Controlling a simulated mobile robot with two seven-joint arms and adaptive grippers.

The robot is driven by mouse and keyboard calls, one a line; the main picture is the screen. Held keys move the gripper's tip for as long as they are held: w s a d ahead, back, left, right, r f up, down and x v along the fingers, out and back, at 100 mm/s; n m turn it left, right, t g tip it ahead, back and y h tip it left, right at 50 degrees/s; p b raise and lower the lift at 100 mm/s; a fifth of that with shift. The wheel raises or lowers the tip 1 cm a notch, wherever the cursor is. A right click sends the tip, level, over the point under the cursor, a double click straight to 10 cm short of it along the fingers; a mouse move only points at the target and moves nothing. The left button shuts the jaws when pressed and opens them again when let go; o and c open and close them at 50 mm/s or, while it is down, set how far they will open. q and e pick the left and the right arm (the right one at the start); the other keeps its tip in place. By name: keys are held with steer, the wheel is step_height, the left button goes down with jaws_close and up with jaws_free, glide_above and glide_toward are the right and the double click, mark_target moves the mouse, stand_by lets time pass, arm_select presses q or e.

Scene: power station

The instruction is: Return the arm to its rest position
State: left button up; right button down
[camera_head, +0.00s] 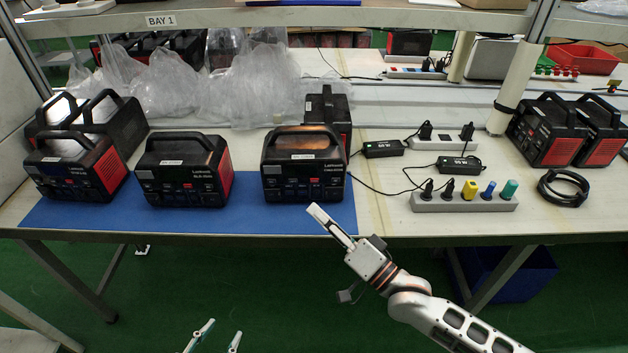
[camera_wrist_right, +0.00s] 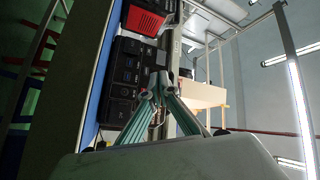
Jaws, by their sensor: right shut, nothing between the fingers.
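My right arm comes in from the lower right in the head view. Its right gripper (camera_head: 325,220) is shut and empty, in front of the front edge of the blue mat (camera_head: 240,217), by the rightmost front power station (camera_head: 303,180). In the right wrist view the fingertips of this gripper (camera_wrist_right: 160,88) meet, with black power station fronts behind them. My left gripper (camera_head: 219,333) shows only as two finger ends at the bottom edge of the head view. They stand apart with nothing between them. The rest of the left arm is out of view.
Black and red power stations (camera_head: 185,185) stand on the mat. A power strip (camera_head: 463,203) with coloured plugs and a black cable coil (camera_head: 563,188) lie to the right. A dark blue bin (camera_head: 515,275) is under the table. Green floor before the table is clear.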

stand_by(0.4)
arm_select(q)
steer(key=s+p, duration=0.1)
steer(key=s+d+f+p, duration=0.1)
steer(key=s+g+p, duration=0.1)
steer(key=shift+d+f+n, duration=0.2)
steer(key=shift+f+n, duration=0.05)
steer(key=shift+n, duration=0.05)
arm_select(e)
steer(key=s+d+f+n+g+h, duration=0.3)
steer(key=s+d+f+n+h, duration=0.3)
steer(key=s+d+f+h, duration=0.6)
steer(key=s+d+f, duration=0.7)
steer(key=s+f, duration=0.3)
steer(key=shift+d+f+n+g, duration=0.2)
steer(key=shift+n+g, duration=0.1)
steer(key=shift+g, duration=0.1)
